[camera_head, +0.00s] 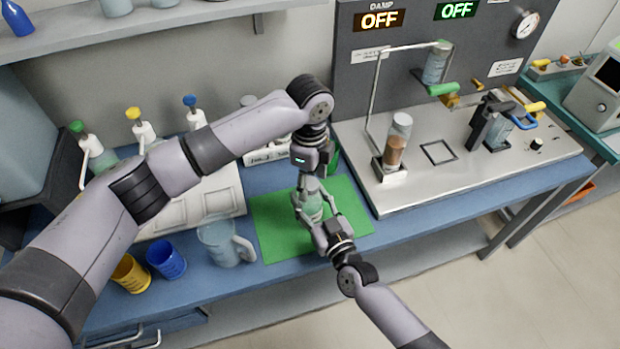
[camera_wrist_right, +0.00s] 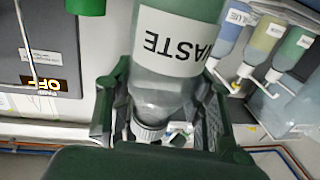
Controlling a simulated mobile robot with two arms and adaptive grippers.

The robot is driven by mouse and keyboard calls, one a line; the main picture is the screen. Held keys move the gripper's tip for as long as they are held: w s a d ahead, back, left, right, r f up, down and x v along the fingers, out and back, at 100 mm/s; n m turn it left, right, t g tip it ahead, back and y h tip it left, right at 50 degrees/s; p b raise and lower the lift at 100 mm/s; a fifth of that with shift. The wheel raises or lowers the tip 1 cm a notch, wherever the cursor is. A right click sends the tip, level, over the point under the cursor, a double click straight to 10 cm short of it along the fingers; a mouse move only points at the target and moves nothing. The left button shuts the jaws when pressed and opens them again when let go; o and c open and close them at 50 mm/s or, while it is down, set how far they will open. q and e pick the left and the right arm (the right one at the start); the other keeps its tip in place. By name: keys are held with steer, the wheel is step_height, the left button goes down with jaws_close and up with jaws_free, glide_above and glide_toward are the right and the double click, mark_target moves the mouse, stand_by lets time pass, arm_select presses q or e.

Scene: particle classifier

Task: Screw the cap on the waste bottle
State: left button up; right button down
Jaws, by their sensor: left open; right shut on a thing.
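The waste bottle is upright over the green mat (camera_head: 275,240); its pale green body (camera_head: 311,207) shows only partly between my grippers in the head view. In the right wrist view its white WASTE label (camera_wrist_right: 178,42) appears upside down, and a pale ribbed cap or collar (camera_wrist_right: 150,132) is at its neck. My right gripper (camera_head: 316,222) is shut around the bottle from the front; its dark fingers flank the bottle in the wrist view. My left gripper (camera_head: 311,192) points down just above the bottle, open. Its fingers hide the bottle's top in the head view.
A clear jug (camera_head: 218,240), a blue cup (camera_head: 166,258) and a yellow cup (camera_head: 130,274) stand left of the mat. Several wash bottles (camera_head: 143,128) stand behind. The metal classifier plate (camera_head: 470,175) is at right, with a particle-filled jar (camera_head: 396,145).

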arm_select(q)
step_height(320, 180, up, 12)
stand_by(0.7)
arm_select(e)
steer(key=c, duration=0.7)
jaws_free()
steer(key=v, duration=1.2)
